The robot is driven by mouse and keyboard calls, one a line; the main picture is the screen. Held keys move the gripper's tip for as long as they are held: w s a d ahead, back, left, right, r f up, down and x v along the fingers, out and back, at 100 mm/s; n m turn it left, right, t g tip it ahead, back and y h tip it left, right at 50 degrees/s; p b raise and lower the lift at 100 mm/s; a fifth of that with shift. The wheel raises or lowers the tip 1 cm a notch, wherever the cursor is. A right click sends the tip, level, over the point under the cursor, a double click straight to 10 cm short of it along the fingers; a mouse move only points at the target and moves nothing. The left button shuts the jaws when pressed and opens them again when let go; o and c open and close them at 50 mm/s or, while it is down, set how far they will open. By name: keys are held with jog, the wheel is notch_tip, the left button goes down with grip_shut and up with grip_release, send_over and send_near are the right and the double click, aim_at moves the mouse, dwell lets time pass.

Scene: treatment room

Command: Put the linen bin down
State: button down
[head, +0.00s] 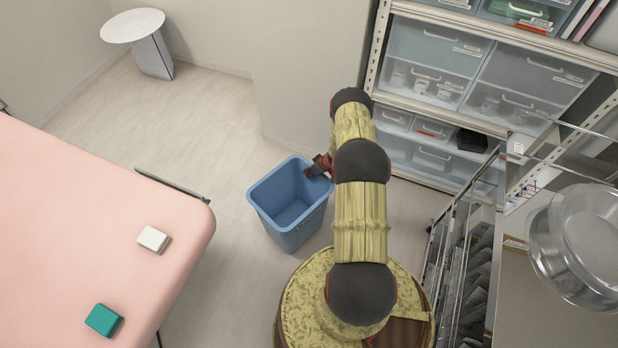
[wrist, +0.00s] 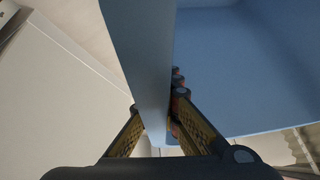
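The linen bin (head: 290,230) is an open blue tub, empty as far as I see, upright or nearly so, in the middle of the head view. My gripper (head: 320,167) is at its upper right rim. In the wrist view the bin's wall (wrist: 140,60) runs between the two fingers of my gripper (wrist: 158,108), one inside and one outside, and they look closed on it. The bin's inside (wrist: 250,75) fills the upper right there. Whether its base touches the floor cannot be told.
A pink treatment bed (head: 90,220) with a white box (head: 153,239) and a teal box (head: 103,320) stands at left. Shelves with drawers (head: 440,60) and a metal cart (head: 465,240) stand at right. Pale floor (head: 180,130) is clear behind and left of the bin.

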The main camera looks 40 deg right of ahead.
jog(key=shift+w+d+f+b, duration=0.1)
jog(key=shift+f+b, duration=0.25)
jog(key=shift+f, duration=0.5)
jog(key=shift+w+d+f+b, duration=0.1)
jog(key=shift+f+b, duration=0.2)
jog(key=shift+f, duration=0.6)
jog(key=c, duration=2.5)
grip_release()
jog(key=shift+s+f, duration=0.1)
jog(key=shift+f, duration=0.05)
jog(key=o, duration=0.5)
jog(key=shift+c, duration=0.2)
